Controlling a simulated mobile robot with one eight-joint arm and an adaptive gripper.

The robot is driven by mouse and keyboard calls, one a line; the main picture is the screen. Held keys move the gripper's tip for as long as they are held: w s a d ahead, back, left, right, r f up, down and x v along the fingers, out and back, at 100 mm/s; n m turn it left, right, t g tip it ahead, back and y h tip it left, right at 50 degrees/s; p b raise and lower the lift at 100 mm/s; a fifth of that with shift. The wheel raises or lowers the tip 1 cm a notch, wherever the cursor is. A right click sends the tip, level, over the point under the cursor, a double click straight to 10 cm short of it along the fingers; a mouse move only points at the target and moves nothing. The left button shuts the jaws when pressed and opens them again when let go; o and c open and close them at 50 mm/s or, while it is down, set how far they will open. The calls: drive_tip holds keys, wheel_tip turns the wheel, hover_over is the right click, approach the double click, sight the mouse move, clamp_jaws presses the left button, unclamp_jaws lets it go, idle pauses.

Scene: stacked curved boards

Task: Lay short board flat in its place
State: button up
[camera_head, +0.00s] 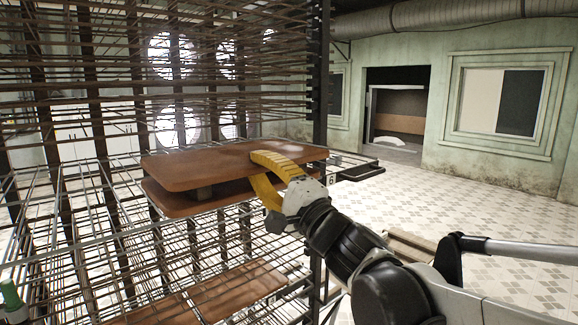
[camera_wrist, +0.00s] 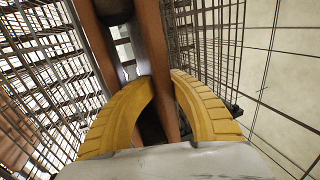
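A brown upper board (camera_head: 205,167) lies roughly level above a second brown board (camera_head: 178,203) on the wire rack. A small dark spacer (camera_head: 201,193) shows in the gap between them. My gripper (camera_head: 262,172) has one yellow finger over the upper board's right end and the other below it. In the wrist view, the gripper (camera_wrist: 162,78) has its fingertips close on both faces of the upper board (camera_wrist: 153,30), with the lower board (camera_wrist: 97,35) beyond the left finger. The contact under the board is partly hidden. I cannot tell which board is the short one.
More brown boards (camera_head: 235,292) lie lower in the rack. Wire shelves (camera_head: 90,110) stand close behind and to the left, and a dark post (camera_head: 320,75) rises behind the board's right end. The tiled floor (camera_head: 440,190) at the right is open.

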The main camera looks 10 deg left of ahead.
drive_tip(key=shift+o, duration=1.2)
drive_tip(key=shift+f, duration=0.15)
drive_tip(key=shift+v, duration=3.05)
drive_tip(key=shift+a, duration=0.1)
drive_tip(key=o, duration=0.6)
